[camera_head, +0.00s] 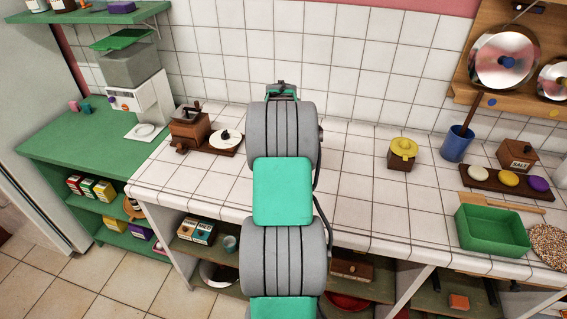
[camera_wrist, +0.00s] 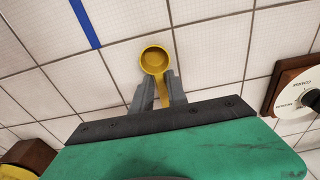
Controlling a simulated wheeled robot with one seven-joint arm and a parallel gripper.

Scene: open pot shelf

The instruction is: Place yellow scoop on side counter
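The yellow scoop (camera_wrist: 155,60) shows in the wrist view, its round bowl just beyond my fingertips. My gripper (camera_wrist: 161,84) has its two grey fingers close on either side of the scoop's handle and looks shut on it. White tiles lie behind the scoop; its height above them is unclear. In the head view my arm hides the scoop and fingers. The green side counter (camera_head: 85,138) is at the left, with a clear stretch on top.
The white-tiled counter (camera_head: 355,185) holds a wooden grinder (camera_head: 188,128), a board with a white disc (camera_head: 226,140), a yellow-lidded box (camera_head: 402,153), a blue pot (camera_head: 457,144) and a green tray (camera_head: 493,232). A white dispenser (camera_head: 150,105) stands at the side counter's right end.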

